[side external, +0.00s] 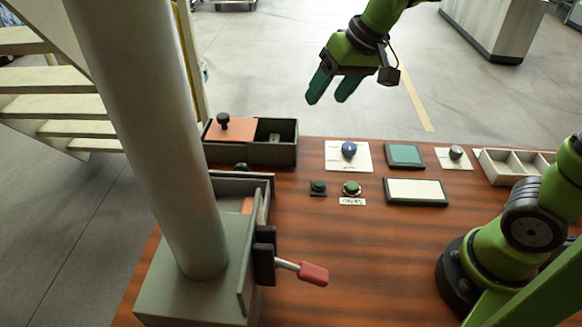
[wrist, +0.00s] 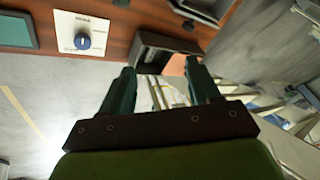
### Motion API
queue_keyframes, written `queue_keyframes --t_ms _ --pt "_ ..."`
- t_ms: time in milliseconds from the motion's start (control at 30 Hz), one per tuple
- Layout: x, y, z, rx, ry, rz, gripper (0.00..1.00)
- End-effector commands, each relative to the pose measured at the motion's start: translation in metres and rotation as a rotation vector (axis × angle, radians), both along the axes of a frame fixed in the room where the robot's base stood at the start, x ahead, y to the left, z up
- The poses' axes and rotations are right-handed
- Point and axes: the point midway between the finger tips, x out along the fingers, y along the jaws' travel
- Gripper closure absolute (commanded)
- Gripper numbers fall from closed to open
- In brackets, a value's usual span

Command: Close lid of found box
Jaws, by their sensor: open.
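A dark grey-green box (side external: 285,155) stands at the far left end of the table, its orange sliding lid (side external: 233,129) with a black knob covering the left part. The right part is open, with a small grey item inside. In the wrist view the box (wrist: 168,44) is beyond the fingers, and a bit of its orange lid (wrist: 176,65) shows beside the right finger. My gripper (side external: 328,100) is open and empty, raised above and to the right of the box, apart from it. Its fingers also show in the wrist view (wrist: 160,85).
A grey column and a cabinet with a drawer (side external: 262,190) and red-handled lever (side external: 312,273) stand at the left front. A blue knob panel (side external: 362,164), a green panel (side external: 405,154), buttons and a divided tray (side external: 500,169) lie to the right. Wood between them is clear.

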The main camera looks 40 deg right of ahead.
Motion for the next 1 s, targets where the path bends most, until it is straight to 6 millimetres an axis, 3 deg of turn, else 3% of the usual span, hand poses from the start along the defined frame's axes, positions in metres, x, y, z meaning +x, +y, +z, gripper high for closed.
queue_keyframes --t_ms 33,300,500,633,767,1000 --pt "0.025 0.007 -0.002 -0.018 0.018 0.021 0.38" --pt "0.143 0.047 -0.020 -0.132 0.057 0.118 0.38" --pt "0.204 0.071 -0.033 -0.211 0.042 0.158 0.38" --pt "0.222 0.075 -0.021 -0.237 0.010 0.158 0.38" --pt "0.227 0.073 0.000 -0.244 -0.020 0.151 0.38" --pt "0.233 0.072 -0.026 -0.247 -0.001 0.154 0.38"
